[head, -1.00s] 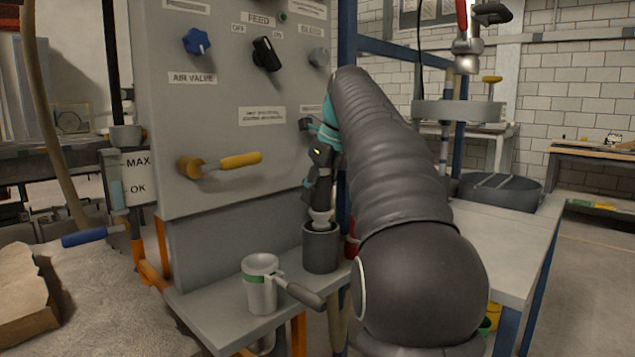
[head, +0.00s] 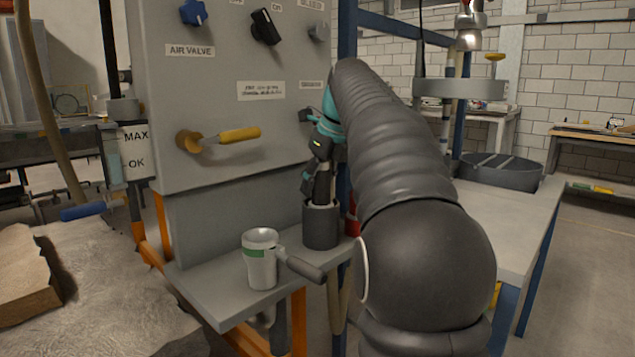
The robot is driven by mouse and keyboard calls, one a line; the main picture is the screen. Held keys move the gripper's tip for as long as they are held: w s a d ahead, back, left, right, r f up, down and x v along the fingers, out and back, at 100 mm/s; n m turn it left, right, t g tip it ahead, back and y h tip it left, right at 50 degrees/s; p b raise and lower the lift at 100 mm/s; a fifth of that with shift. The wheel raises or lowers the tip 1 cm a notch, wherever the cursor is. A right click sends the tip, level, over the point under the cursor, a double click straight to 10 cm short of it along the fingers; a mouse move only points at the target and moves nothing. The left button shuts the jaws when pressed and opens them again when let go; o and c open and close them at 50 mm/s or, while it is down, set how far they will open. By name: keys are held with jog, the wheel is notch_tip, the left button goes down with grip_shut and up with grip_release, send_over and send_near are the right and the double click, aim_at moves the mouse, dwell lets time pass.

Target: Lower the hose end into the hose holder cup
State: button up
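The hose holder cup (head: 321,230) is a dark grey cylinder standing upright on the narrow grey shelf, below the control panel. My gripper (head: 318,196) points down at it from above, with the fingertips at the level of the cup's rim. My large dark arm reaches in from the right. The hose end is not clearly visible; the cup's wall and my fingers hide the spot. A thin tan strip (head: 328,187) shows beside the fingers, and I cannot tell what it is. Whether the fingers are closed on anything cannot be made out.
A white mug-like cup with a green band (head: 260,266) and a dark handle stands left of the holder on the shelf (head: 215,290). The panel (head: 240,130) with a yellow-handled lever (head: 222,138) rises behind. A red object (head: 352,217) is close right of the holder.

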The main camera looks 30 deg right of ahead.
jog(key=shift+o, duration=1.3)
jog(key=v, duration=1.2)
